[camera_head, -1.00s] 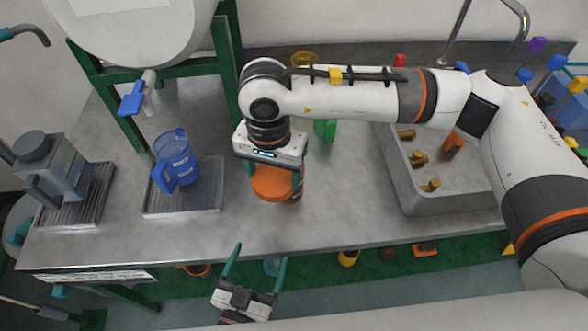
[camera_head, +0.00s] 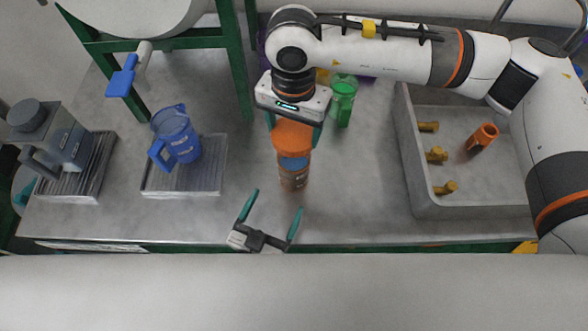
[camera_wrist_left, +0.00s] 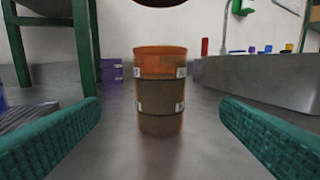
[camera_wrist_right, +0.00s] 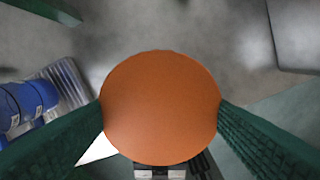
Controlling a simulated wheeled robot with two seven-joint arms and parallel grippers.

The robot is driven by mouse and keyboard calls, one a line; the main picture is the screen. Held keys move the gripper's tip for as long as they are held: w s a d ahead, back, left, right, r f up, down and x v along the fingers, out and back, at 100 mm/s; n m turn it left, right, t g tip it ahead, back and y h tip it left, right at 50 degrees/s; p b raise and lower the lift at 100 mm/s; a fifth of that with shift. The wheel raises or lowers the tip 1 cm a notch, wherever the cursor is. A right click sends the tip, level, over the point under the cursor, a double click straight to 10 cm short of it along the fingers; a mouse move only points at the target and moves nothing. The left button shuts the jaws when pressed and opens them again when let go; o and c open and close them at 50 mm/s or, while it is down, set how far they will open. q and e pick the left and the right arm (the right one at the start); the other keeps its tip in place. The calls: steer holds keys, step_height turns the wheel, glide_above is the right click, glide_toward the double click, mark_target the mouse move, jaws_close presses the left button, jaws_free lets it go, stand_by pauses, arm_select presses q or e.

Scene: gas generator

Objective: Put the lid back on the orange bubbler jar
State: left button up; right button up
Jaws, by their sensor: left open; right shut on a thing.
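The orange bubbler jar (camera_head: 293,173) stands upright on the steel counter, brown-orange with white label marks; it also shows in the left wrist view (camera_wrist_left: 160,93). My right gripper (camera_head: 294,125) is shut on the orange lid (camera_head: 291,138), which hides part of the jar top in the head view. The lid fills the middle of the right wrist view (camera_wrist_right: 160,107). In the left wrist view its dark underside (camera_wrist_left: 165,2) is above the jar, with a clear gap. My left gripper (camera_head: 276,201) is open and empty, in front of the jar and pointing at it.
A green jug (camera_head: 343,98) stands close behind and right of the jar. A blue jug (camera_head: 176,137) sits on a drip tray (camera_head: 211,180) to the left. A sink (camera_head: 480,205) with several small fittings is at right. The counter's front is mostly clear.

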mark_target(288, 179)
arm_select(q)
steer(key=x, duration=1)
steer(key=shift+w+d, duration=0.15)
steer(key=shift+w, duration=0.2)
steer(key=c, duration=1.5)
arm_select(e)
steer(key=shift+f, duration=2.5)
steer(key=shift+f, duration=0.1)
steer(key=shift+f, duration=0.8)
steer(key=shift+f, duration=0.55)
